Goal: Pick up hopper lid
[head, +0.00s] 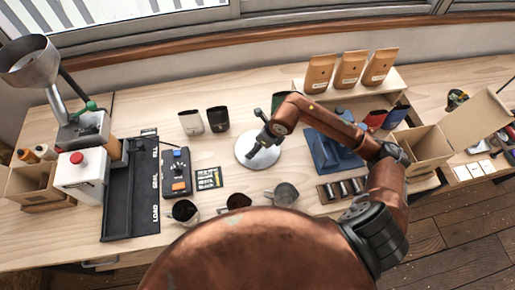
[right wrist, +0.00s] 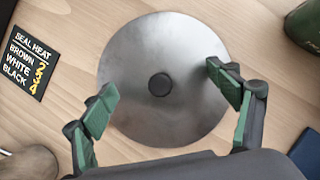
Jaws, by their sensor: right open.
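The hopper lid (head: 250,156) is a round, flat silver disc lying on the wooden table in the middle of the head view. In the right wrist view the lid (right wrist: 150,115) shows nearly whole, with a small black knob (right wrist: 160,84) at its centre. My right gripper (head: 262,145) is over the lid. In the right wrist view its green-padded fingers (right wrist: 158,88) are spread wide on either side of the knob, with nothing between them touching it. My left gripper is out of view.
A steel hopper (head: 30,62) stands at the far left. Two cups (head: 191,122) (head: 218,118) stand behind the lid, and several metal pitchers (head: 285,194) stand in front. A seal-heat card (head: 208,178) lies left of it. A blue device (head: 330,152) stands right.

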